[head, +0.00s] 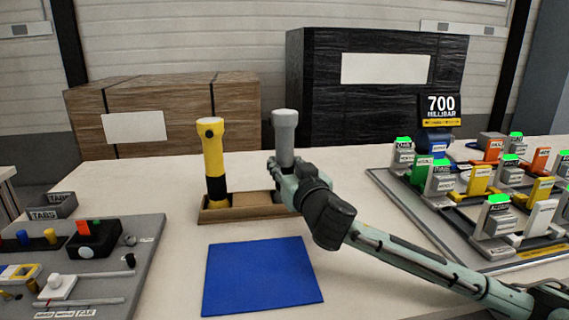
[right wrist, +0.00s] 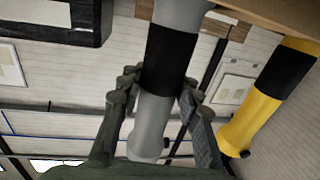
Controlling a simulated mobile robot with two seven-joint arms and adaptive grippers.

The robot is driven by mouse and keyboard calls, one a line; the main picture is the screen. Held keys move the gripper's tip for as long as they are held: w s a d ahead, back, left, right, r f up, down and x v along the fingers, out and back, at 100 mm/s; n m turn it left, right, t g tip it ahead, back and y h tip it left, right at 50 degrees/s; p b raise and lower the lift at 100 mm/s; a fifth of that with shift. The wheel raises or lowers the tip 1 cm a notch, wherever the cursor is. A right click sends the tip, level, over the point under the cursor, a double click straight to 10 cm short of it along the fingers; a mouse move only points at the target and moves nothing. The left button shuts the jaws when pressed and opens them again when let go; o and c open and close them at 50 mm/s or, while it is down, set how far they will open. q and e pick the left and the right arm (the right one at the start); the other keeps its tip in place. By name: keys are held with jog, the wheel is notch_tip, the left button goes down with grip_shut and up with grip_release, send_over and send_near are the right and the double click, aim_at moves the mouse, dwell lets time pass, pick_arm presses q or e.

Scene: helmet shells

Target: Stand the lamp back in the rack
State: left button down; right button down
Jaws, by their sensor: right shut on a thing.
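A grey lamp (head: 285,135) stands upright at the right end of the wooden rack (head: 234,215). My right gripper (head: 284,172) is shut on the lamp's body and hides its lower part in the head view. In the upside-down right wrist view, the gripper's fingers (right wrist: 158,103) lie on both sides of the grey lamp (right wrist: 172,62) near its black band. The lamp's foot is out of frame, so I cannot tell whether it is seated in the rack. A yellow lamp (head: 213,155) stands upright in the rack's left end. My left gripper is not in view.
A blue mat (head: 262,275) lies empty in front of the rack. A grey board with small parts (head: 140,270) is at left, and a tray of coloured blocks (head: 405,200) at right. Wrapped boxes (head: 300,75) stand behind the table.

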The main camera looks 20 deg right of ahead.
jog(key=shift+f+b, duration=0.45)
dwell(0.4)
jog(key=c, duration=1)
grip_release()
jog(key=shift+f, duration=0.1)
jog(key=s, duration=0.4)
jog(key=s+a, duration=0.1)
jog(key=s, duration=0.7)
jog(key=shift+a, duration=0.25)
